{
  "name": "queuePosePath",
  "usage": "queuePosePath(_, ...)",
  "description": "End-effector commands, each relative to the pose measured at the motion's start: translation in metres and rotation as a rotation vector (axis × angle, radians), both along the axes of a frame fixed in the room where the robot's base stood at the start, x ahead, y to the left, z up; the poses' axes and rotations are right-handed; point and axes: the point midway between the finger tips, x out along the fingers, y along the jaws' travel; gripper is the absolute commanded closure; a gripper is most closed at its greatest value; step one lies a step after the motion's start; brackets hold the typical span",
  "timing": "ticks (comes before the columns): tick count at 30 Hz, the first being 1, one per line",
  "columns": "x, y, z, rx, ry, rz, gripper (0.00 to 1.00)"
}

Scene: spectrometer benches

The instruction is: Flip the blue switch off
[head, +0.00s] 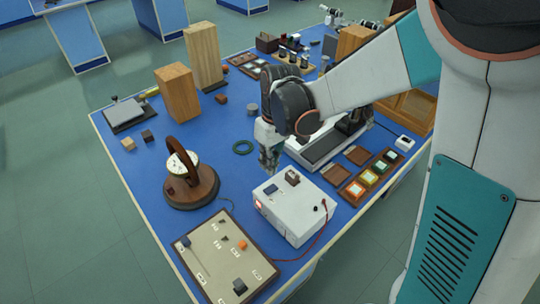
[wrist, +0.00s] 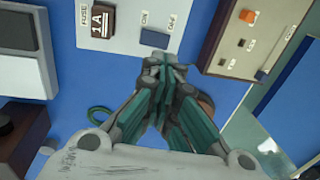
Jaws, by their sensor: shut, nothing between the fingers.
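The blue switch (head: 271,189) sits on top of a white box (head: 300,212), beside a brown fuse block (head: 292,177). In the wrist view, the switch (wrist: 154,39) shows as a dark blue piece below printed ON and OFF labels, just beyond my fingertips. Which way it is tipped I cannot tell. My gripper (head: 269,168) is shut and empty, pointing down just behind the box near the switch. In the wrist view, its fingertips (wrist: 165,68) are together; whether they touch the switch is unclear.
A beige board (head: 225,262) with small parts lies in front left of the box. A round wooden instrument (head: 190,188) stands to the left. A green ring (head: 243,147) lies behind. A tray of coloured blocks (head: 370,175) is at right. A red cable runs from the box.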

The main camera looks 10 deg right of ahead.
Motion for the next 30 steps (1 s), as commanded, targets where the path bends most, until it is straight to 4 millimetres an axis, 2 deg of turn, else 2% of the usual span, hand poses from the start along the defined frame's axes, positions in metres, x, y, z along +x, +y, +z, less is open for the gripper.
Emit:
queuePosePath(1,-0.001,0.002,-0.014,0.0,0.0,0.001,1.0)
queuePosePath(6,-0.003,0.005,-0.044,0.0,0.0,0.001,1.0)
queuePosePath(12,-0.005,0.008,-0.066,0.0,0.0,0.002,1.0)
queuePosePath(30,-0.007,0.011,-0.076,-0.029,-0.018,0.002,1.0)
